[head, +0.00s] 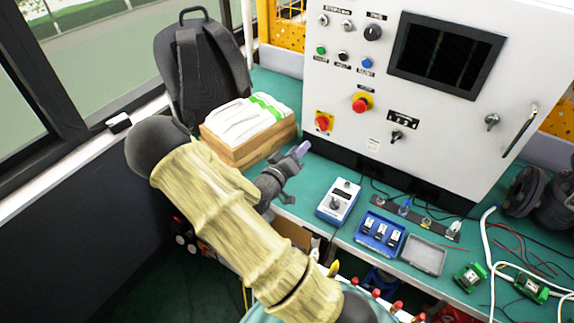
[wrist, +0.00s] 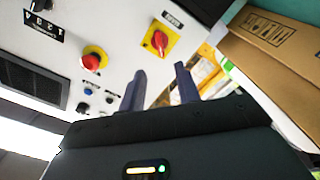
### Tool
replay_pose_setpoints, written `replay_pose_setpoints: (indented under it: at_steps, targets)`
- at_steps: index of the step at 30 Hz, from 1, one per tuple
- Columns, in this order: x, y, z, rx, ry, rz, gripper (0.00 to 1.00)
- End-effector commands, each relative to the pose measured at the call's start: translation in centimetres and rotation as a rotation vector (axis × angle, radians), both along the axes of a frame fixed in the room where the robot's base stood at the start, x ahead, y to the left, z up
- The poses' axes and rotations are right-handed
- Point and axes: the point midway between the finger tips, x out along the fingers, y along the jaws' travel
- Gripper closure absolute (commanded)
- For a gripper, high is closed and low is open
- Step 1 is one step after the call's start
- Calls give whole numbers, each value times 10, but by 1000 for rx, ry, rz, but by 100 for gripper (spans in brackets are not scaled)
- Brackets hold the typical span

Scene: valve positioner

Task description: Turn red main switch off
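The red main switch (head: 322,122) is a red rotary knob on a square yellow plate, low on the left side of the white control cabinet. It also shows in the wrist view (wrist: 158,42), its handle standing roughly along the picture's vertical, slightly tilted. My gripper (head: 303,149) is below and left of the switch in the head view, above the green bench. In the wrist view my gripper (wrist: 161,70) has its two dark fingers apart with nothing between them. The switch lies beyond the fingertips, roughly in line with the gap; I see no contact.
A red mushroom button (head: 360,104) on a yellow ring sits right of the switch. A cardboard box (head: 245,150) with papers stands left of my gripper. A blue-white meter (head: 338,200), blue tray (head: 380,232) and cables occupy the bench to the right.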

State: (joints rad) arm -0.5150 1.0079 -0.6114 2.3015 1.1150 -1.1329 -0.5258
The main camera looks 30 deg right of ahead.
Motion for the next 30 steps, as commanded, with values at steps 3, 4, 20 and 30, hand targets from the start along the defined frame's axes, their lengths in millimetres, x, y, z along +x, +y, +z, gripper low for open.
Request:
replay_pose_setpoints:
  at_steps: [3,4,20,30]
  targets:
    - [-12,22,-2,1,1,4,67]
    - [-15,27,-1,1,2,4,67]
    - [-30,52,0,0,1,-1,67]
    - [-30,51,-2,38,7,3,67]
